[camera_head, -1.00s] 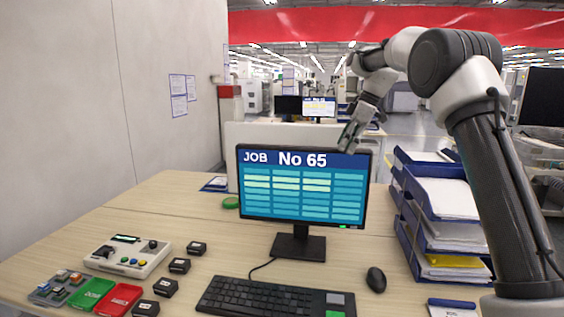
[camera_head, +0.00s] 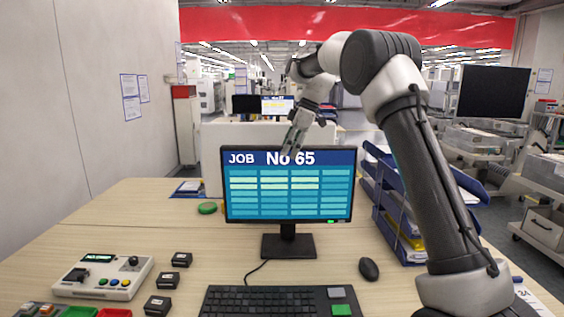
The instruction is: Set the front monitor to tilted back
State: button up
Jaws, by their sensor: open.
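The front monitor (camera_head: 288,203) stands on the desk in the middle of the head view. It has a dark frame and a blue screen reading "JOB No 65". Its base (camera_head: 289,246) rests flat on the wood, and the screen looks close to upright. My gripper (camera_head: 291,147) points down at the top edge of the monitor, slightly right of its middle. Its fingertips overlap the top edge and part of the title in the picture. I cannot tell whether they touch it. The gripper is open and appears empty.
A keyboard (camera_head: 280,303) and mouse (camera_head: 369,269) lie before the monitor. A control box (camera_head: 103,277) and small black blocks are at left. Blue stacked trays (camera_head: 398,212) stand at right, partly behind my arm. Another desk with a lit monitor (camera_head: 277,105) is farther back.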

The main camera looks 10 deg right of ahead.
aim_at(285, 161)
jog(key=x, duration=0.5)
jog(key=shift+d, duration=0.1)
